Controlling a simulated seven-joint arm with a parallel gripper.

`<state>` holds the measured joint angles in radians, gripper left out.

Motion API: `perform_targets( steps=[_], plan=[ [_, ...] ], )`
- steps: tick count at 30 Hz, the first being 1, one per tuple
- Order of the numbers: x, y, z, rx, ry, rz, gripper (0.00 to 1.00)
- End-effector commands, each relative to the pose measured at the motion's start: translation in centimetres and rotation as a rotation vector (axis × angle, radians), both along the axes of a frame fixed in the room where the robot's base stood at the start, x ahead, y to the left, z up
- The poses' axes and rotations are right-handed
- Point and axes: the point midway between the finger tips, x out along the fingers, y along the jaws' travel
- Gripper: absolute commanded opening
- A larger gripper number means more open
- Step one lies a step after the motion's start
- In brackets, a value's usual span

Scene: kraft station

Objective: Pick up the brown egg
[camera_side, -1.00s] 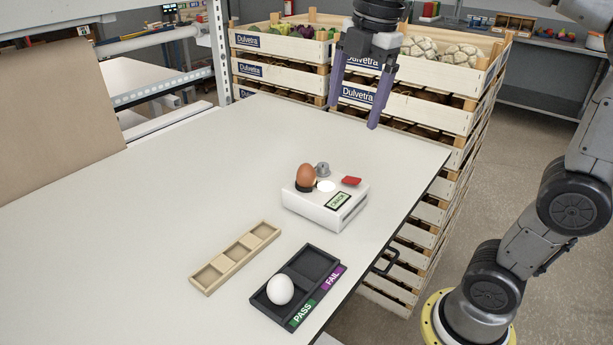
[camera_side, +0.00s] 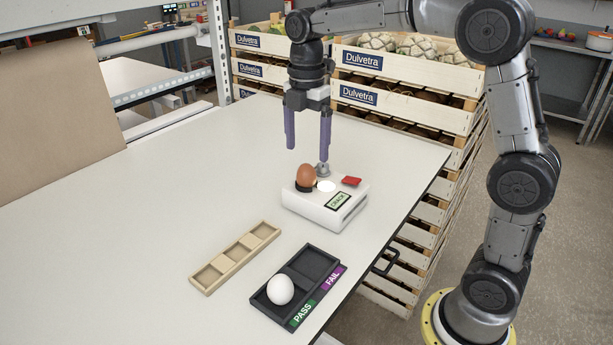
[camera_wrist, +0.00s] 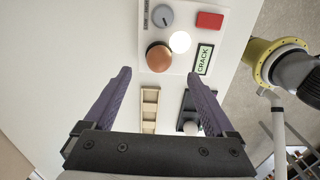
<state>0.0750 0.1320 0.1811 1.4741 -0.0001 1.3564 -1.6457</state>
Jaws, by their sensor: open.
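The brown egg (camera_side: 306,175) stands upright in a dark ring on the white device (camera_side: 328,205), next to a glowing white spot. In the wrist view the brown egg (camera_wrist: 159,57) is ahead of the fingers, roughly centred between them. My gripper (camera_side: 307,146) is open and empty, with its purple fingers pointing down above the device. The fingertips are apart from the egg. In the wrist view my gripper (camera_wrist: 160,74) shows both fingers spread wide.
The device carries a grey knob (camera_wrist: 162,15), a red button (camera_side: 351,181) and a "CRACK" label (camera_wrist: 203,60). A white egg (camera_side: 280,289) sits in the PASS side of the black tray (camera_side: 322,256). An empty wooden tray (camera_side: 201,281) lies left. Crates (camera_side: 405,92) stand behind.

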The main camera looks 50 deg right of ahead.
Motion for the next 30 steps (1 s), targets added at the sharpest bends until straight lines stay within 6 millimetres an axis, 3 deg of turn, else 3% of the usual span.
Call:
perform_targets(
  steps=[7, 15, 25, 30],
  plan=[
    [0.0, 0.0, -1.7, 0.000, 0.000, 0.000, 0.90],
    [0.1, -0.1, -5.4, 0.000, 0.000, 0.000, 0.90],
    [0.1, -0.1, -6.0, 0.000, -0.002, 0.000, 0.90],
    [0.1, -0.1, -6.0, 0.000, -0.002, 0.000, 0.59]
  ],
)
